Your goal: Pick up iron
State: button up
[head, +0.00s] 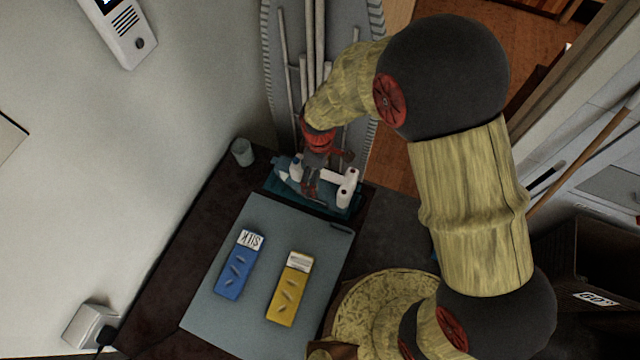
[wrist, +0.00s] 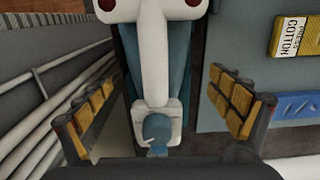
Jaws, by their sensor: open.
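The iron (head: 342,186) is white and blue-teal and rests in a dark teal tray (head: 272,187) at the far end of the dark counter. In the wrist view the iron (wrist: 158,60) fills the middle, its white and blue body running from the top edge down toward my gripper. My gripper (wrist: 155,125) is open, with one padded finger on each side of the iron's near end. Neither finger visibly presses on it. In the head view my gripper (head: 312,185) is over the iron and partly hides it.
A grey mat (head: 230,285) with a blue box (head: 239,268) and a yellow box (head: 289,290) lies in front of the tray. A small cup (head: 242,152) stands left of the tray. An ironing board (head: 275,60) leans behind. A wall borders the left side.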

aim_at(320, 181)
jog(key=f, duration=0.2)
jog(key=f+b, duration=0.1)
jog(key=f, duration=0.1)
jog(key=shift+w+d+f, duration=0.1)
jog(key=shift+w+f, duration=0.1)
jog(key=shift+c, duration=0.9)
jog(key=c, duration=1.1)
jog(key=shift+c, duration=0.8)
jog(key=shift+w+r, duration=0.1)
jog(key=shift+r, duration=0.1)
